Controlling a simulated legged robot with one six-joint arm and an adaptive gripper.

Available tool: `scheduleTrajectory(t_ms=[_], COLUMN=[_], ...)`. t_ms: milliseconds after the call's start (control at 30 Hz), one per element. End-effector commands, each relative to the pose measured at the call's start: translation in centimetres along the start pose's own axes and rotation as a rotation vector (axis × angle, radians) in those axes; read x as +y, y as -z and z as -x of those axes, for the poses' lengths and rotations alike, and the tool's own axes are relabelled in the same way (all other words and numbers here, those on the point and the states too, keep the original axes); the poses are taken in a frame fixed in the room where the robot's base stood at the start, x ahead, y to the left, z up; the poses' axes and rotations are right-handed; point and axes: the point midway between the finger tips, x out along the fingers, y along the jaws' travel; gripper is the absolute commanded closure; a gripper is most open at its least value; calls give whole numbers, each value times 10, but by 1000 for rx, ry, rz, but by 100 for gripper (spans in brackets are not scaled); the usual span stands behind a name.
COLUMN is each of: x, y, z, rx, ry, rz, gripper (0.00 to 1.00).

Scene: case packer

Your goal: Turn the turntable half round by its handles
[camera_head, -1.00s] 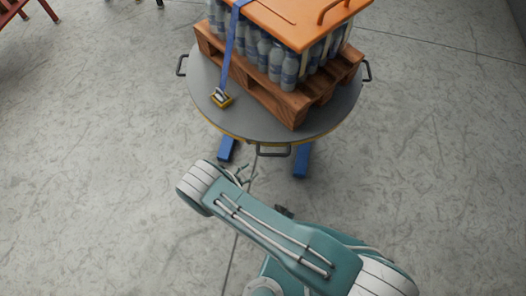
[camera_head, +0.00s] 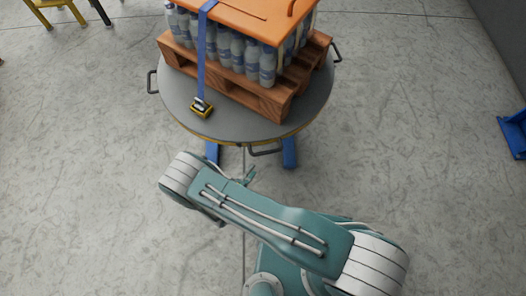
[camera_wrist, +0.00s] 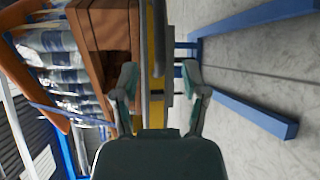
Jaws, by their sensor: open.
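The round grey turntable (camera_head: 178,95) stands on blue legs. It has dark handles at its front (camera_head: 265,152), left (camera_head: 152,83) and right (camera_head: 338,52) edges. It bears a wooden pallet (camera_head: 268,100) of bottles under an orange lid (camera_head: 245,15), held by a blue strap (camera_head: 201,60). In the head view my arm mostly hides my gripper; a finger shows just short of the front handle. In the wrist view my gripper (camera_wrist: 160,76) is open, its fingers on either side of the turntable's yellow-edged rim (camera_wrist: 155,45). Contact cannot be told.
A blue frame part (camera_head: 515,133) stands at the right, beside a dark wall. Yellow furniture (camera_head: 55,10) is at the top left. The concrete floor around the turntable is clear.

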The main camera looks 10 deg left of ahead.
Motion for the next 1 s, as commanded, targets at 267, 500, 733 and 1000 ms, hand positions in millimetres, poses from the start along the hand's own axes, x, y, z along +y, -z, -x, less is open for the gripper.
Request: scheduleTrajectory(t_ms=[267, 500, 733, 1000], x=[-2, -1, -1, -1], y=[2, 2, 2, 3], z=[-47, -85, -99, -99], rx=[-7, -6, -2, -2], ry=[-1, -2, -2, -2], rz=[0, -1, -2, 0], gripper=[43, 43, 43, 61])
